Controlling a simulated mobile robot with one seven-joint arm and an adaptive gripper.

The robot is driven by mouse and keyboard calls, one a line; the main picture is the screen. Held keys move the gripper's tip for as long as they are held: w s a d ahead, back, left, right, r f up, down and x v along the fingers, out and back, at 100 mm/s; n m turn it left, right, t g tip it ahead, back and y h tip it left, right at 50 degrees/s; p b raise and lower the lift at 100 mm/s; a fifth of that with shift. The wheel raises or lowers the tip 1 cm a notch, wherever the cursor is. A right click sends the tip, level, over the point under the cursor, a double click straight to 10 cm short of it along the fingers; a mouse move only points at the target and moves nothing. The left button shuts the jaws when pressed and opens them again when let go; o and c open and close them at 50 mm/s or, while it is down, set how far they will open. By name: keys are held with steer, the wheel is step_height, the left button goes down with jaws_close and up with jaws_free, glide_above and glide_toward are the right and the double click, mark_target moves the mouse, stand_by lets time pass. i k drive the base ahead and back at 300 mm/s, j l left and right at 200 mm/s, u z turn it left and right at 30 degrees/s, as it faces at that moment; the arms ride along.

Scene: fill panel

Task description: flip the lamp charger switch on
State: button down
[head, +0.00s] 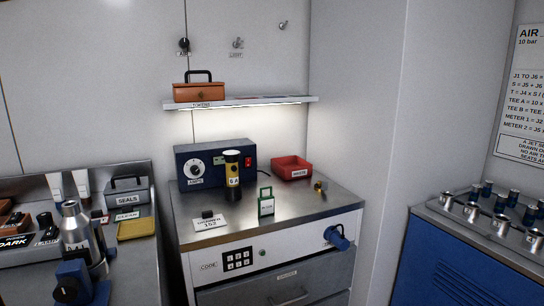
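The lamp charger (216,166) is a dark blue box at the back of the metal-topped cabinet. Its front has a white dial marked AMPS (195,169) on the left and a small red switch (248,161) on the right. The switch is too small to tell which way it is set. A black and yellow lamp (232,175) stands upright in front of the charger's middle, beside the switch and not covering it. My gripper is not in view.
A shelf (240,102) with an orange-brown toolbox (199,92) hangs above. A red tray (291,167), a green-framed tag (266,201), a small brass-coloured item (320,186) and a white card (210,224) are on the cabinet top. A silver bottle (75,233) stands at left.

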mark_target(247, 160)
steer(key=i+l+z, duration=0.3)
steer(key=i+l, duration=0.15)
steer(key=i, duration=0.25)
steer(key=i+l+z, duration=0.15)
steer(key=i, duration=0.4)
steer(key=i+j, duration=0.1)
steer(key=j, duration=0.15)
steer(key=i+j, duration=0.15)
steer(key=j+z, duration=0.05)
steer(key=j, duration=0.05)
